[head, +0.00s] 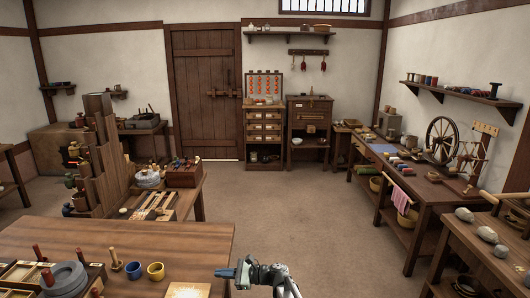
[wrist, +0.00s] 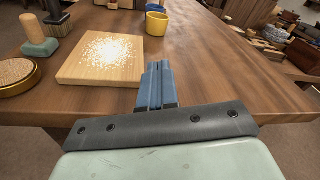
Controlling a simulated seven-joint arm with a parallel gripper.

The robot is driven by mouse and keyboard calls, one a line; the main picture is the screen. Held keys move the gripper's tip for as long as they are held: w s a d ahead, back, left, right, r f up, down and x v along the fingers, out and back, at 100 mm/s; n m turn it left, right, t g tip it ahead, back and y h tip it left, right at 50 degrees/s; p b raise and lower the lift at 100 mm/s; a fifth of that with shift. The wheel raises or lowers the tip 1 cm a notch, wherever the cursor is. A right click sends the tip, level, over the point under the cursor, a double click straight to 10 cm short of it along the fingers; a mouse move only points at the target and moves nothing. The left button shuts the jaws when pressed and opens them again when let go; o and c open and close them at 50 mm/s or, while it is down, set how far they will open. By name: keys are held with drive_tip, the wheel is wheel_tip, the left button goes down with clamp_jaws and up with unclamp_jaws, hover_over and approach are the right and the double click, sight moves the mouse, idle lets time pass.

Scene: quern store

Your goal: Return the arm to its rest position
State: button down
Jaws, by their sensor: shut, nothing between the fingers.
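My gripper (head: 219,273) is at the right edge of the wooden table (head: 130,240) in the head view, with its blue fingers pointing left. In the wrist view my gripper (wrist: 157,68) is shut, its two blue fingers side by side with nothing between them. The fingertips are near the right side of a light wooden board (wrist: 85,70) with a pile of pale grains (wrist: 110,48). The board also shows at the bottom of the head view (head: 188,291), partly cut off by the frame.
A yellow cup (head: 155,271) and a blue cup (head: 133,269) stand on the table, left of my gripper. A grey round stone (head: 65,277) is further left. Open floor (head: 290,200) lies beyond the table. A bench with a spinning wheel (head: 442,138) stands at right.

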drive_tip(key=s+d+f+n+g+h, duration=0.1)
drive_tip(key=s+d+f+n+h, duration=0.15)
drive_tip(key=s+d+f, duration=0.4)
drive_tip(key=s+d+f+n+g+h, duration=0.1)
drive_tip(key=s+d+f+h, duration=0.2)
drive_tip(key=s+f, duration=0.6)
drive_tip(key=s+d+f+n+g+h, duration=0.15)
drive_tip(key=s+d+f, duration=0.35)
drive_tip(key=f, duration=0.5)
drive_tip(key=s+d+f+n+g+h, duration=0.1)
drive_tip(key=s+d+f+n+h, duration=0.2)
drive_tip(key=s+d, duration=0.3)
drive_tip(key=s+d+f+n+g+h, duration=0.2)
drive_tip(key=s+d+f+n+h, duration=0.1)
drive_tip(key=s, duration=1)
drive_tip(key=s+d+f+n+g+h, duration=0.2)
drive_tip(key=s+d+f+n+h, duration=0.1)
drive_tip(key=s+d, duration=0.5)
drive_tip(key=shift+s+d+f+n, duration=0.3)
drive_tip(key=shift+s+f+n, duration=0.2)
drive_tip(key=shift+s+f, duration=0.45)
drive_tip(key=shift+r, duration=0.1)
